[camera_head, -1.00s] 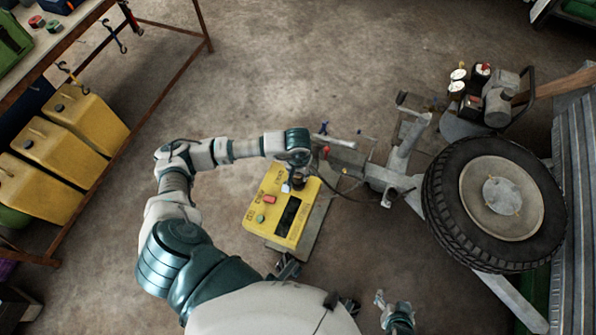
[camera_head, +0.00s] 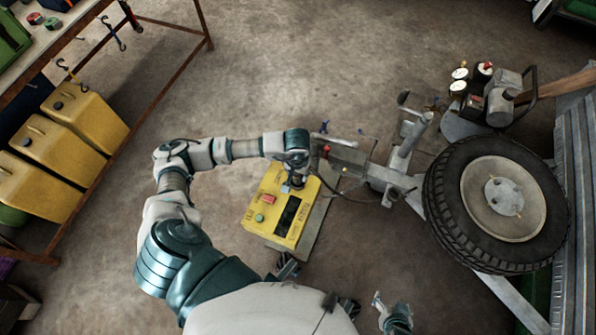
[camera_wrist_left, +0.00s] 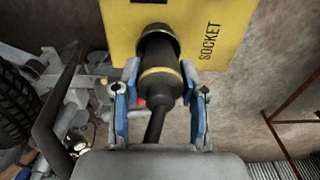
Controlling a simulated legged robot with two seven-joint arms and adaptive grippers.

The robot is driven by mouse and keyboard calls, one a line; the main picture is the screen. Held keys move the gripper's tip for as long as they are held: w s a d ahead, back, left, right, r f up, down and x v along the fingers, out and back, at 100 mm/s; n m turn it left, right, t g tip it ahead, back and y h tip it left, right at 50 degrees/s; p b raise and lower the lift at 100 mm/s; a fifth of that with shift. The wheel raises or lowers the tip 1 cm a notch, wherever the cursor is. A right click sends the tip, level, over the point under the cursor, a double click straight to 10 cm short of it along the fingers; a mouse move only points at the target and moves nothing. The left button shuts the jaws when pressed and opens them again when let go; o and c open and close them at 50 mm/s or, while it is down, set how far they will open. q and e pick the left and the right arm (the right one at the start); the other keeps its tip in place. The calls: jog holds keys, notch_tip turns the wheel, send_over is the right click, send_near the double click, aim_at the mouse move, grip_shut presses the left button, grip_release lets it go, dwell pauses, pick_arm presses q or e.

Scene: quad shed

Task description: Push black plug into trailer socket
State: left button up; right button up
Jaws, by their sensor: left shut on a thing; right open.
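A black plug (camera_wrist_left: 157,92) with a yellow ring and a black cable shows in the left wrist view. My left gripper (camera_wrist_left: 160,72) has its blue fingers shut on the plug's sides. The plug's front end meets a black round collar, the socket (camera_wrist_left: 157,34), on a yellow box (camera_wrist_left: 222,22) marked SOCKET. I cannot tell how deep the plug sits. In the head view my left gripper (camera_head: 297,181) is at the top edge of the yellow box (camera_head: 262,211) and hides the plug and socket. My right gripper (camera_head: 379,301) is open and empty at the lower right.
The trailer's grey drawbar (camera_head: 405,150) and spare wheel (camera_head: 497,204) stand to the right of the box. A shelf rack (camera_head: 152,92) with yellow canisters (camera_head: 84,115) is at the left. Bare concrete floor (camera_head: 300,60) lies above and left of the box.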

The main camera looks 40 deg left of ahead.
pick_arm(q)
jog(key=shift+f+b, duration=0.9)
jog(key=shift+f, duration=0.35)
dwell(0.4)
jog(key=o, duration=1.8)
jog(key=shift+c, duration=0.2)
jog(key=shift+r+p, duration=2.5)
jog(key=shift+r, duration=2.05)
